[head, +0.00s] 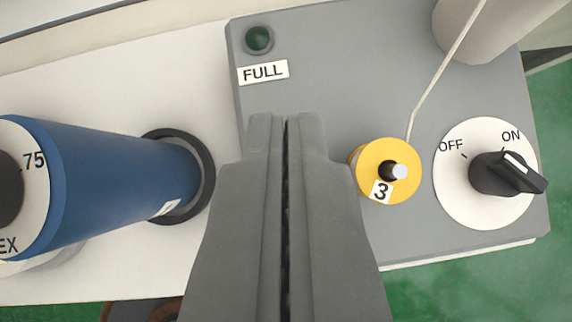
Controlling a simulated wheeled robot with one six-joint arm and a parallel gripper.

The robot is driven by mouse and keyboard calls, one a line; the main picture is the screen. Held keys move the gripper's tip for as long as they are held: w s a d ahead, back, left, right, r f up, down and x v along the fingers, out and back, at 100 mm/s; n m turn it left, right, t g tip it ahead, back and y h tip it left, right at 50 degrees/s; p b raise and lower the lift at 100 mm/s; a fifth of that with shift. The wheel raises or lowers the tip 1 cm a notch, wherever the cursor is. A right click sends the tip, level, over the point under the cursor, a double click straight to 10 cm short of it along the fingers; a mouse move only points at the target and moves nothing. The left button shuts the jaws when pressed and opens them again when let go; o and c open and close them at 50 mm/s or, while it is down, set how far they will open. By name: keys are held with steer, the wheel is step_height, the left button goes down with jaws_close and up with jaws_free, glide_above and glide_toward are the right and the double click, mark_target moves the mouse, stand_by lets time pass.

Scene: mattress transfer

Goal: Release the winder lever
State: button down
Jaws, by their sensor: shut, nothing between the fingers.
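My gripper (286,122) is shut and empty, its two grey fingers together over the grey panel (330,75). To its right, a yellow bobbin (372,157) marked 3 sits on a dark post with a pale tip. A pale thread (440,75) runs from it to the upper right. Farther right is a black rotary knob (497,174) on a white dial (460,209) marked OFF and ON; I cannot tell its setting for sure. A dark green lamp (258,39) sits above the FULL label (263,72). No separate winder lever is clearly visible; my fingers hide part of the panel.
A large blue spool (115,184) marked 75 stands close to the left of my gripper, leaning in view. A pale cylinder (485,25) rises at the upper right. The panel between the lamp and the bobbin is clear. Green floor (555,130) shows beyond the right edge.

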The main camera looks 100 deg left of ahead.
steer(key=s+f+v, duration=0.1)
steer(key=v, duration=0.8)
steer(key=shift+s+d+r, duration=0.2)
steer(key=shift+d, duration=0.3)
steer(key=s+a+r+m+t+h, duration=0.1)
steer(key=s+a+t, duration=0.3)
steer(key=s, duration=0.4)
steer(key=s+a+r+m+t+h, duration=0.1)
steer(key=s+a+m+t+h, duration=0.2)
steer(key=s+t, duration=0.3)
steer(key=s+a+m, duration=0.1)
steer(key=s, duration=0.2)
steer(key=shift+a+r, duration=0.25)
steer(key=shift+r, duration=0.05)
